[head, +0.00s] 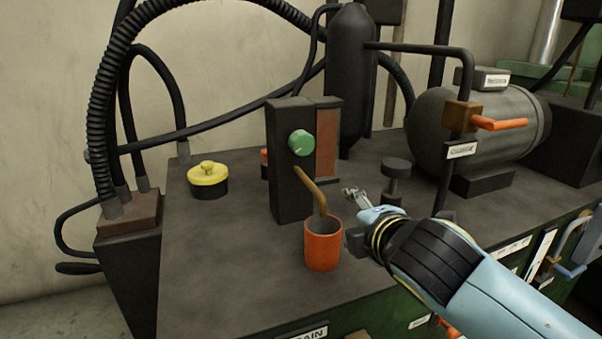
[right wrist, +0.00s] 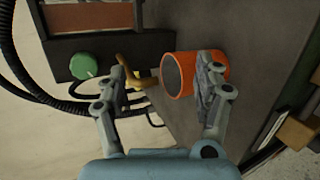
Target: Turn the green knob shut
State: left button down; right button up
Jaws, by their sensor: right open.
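The green knob (head: 301,143) is on the front of a dark upright box (head: 287,185) on the bench. A curved brass spout (head: 312,190) comes out below the knob and ends over an orange cup (head: 322,247). My right gripper (head: 352,200) is to the right of the box, lower than the knob and close to the cup. In the right wrist view its fingers (right wrist: 162,85) are apart, with the green knob (right wrist: 83,65) beyond the left finger and the orange cup (right wrist: 179,75) partly behind the right finger. The left gripper is not in view.
A yellow-lidded pot (head: 207,178) stands left of the box. A dark knobbed post (head: 396,178) stands just behind my right gripper. A grey tank (head: 480,125) with an orange lever (head: 499,124) is at right. The bench top (head: 225,255) is clear at front left.

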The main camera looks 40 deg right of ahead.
aim_at(304, 147)
jog(key=w+r+n+t, duration=0.1)
jog(key=w+r+n, duration=0.1)
jog(key=n, duration=0.1)
jog(key=w+a+r+n+t, duration=0.1)
jog(key=w+r+n+t, duration=0.1)
jog(key=r+n, duration=0.1)
jog(key=w+r+n+t, duration=0.1)
jog(key=w+r+n, duration=0.1)
jog(key=n, duration=0.2)
jog(key=shift+w+a+r+n+t+y, duration=0.15)
jog(key=shift+a+r+n+t+y, duration=0.15)
jog(key=shift+t+y, duration=0.1)
jog(key=shift+w+r, duration=0.2)
jog(key=shift+w, duration=0.1)
jog(key=x, duration=1)
jog(key=shift+w+a, duration=0.1)
jog(key=shift+w, duration=0.1)
jog(key=shift+c, duration=0.3)
jog(key=c, duration=1.1)
